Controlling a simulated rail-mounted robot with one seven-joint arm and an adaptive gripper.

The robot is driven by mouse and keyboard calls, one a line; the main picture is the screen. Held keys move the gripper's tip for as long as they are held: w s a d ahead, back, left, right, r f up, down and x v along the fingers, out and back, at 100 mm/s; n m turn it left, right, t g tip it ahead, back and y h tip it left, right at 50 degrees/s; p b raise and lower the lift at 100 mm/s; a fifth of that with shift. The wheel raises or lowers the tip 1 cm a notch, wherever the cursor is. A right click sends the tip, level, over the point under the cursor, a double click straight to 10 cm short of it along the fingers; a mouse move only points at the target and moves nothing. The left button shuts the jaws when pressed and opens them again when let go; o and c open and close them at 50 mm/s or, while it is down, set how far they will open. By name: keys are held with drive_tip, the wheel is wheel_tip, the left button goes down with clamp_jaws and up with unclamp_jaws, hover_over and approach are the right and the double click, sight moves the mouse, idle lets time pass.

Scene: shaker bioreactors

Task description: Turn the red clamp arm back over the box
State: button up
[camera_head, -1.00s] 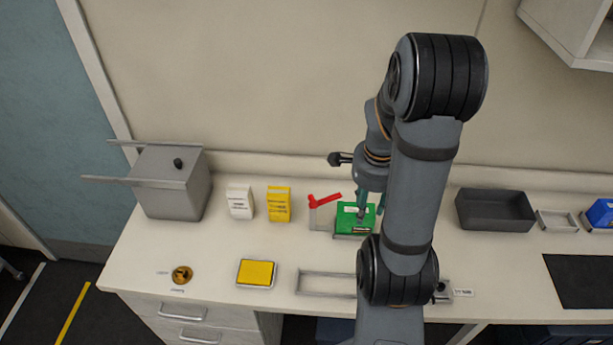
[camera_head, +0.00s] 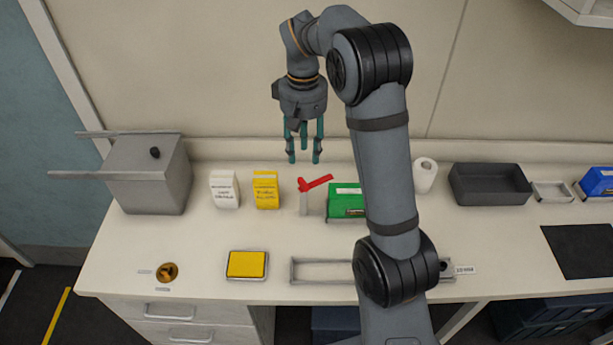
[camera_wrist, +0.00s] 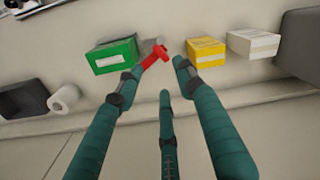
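The red clamp arm (camera_head: 316,183) sits on top of a light grey post (camera_head: 304,201) on the bench, just left of the green box (camera_head: 346,201). It points up and to the right, and its free end is close to the box's far left corner. The wrist view also shows the red arm (camera_wrist: 154,57) beside the green box (camera_wrist: 115,56). My gripper (camera_head: 304,158) is open and empty, with its teal fingers pointing down above and behind the clamp. In the wrist view its fingers (camera_wrist: 155,85) are spread wide and touch nothing. My arm hides the box's right end.
A yellow carton (camera_head: 265,190) and a white carton (camera_head: 224,190) stand left of the clamp. A grey metal tank (camera_head: 150,178) is further left. An empty frame (camera_head: 320,271) and a yellow-topped tray (camera_head: 247,265) lie in front. A white roll (camera_head: 425,174) and dark bin (camera_head: 490,184) are right.

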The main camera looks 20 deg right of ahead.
wheel_tip(320, 180, down, 10)
drive_tip(key=shift+d+f+p, duration=0.1)
drive_tip(key=shift+p, duration=0.4)
drive_tip(key=shift+c, duration=1.3)
clamp_jaws()
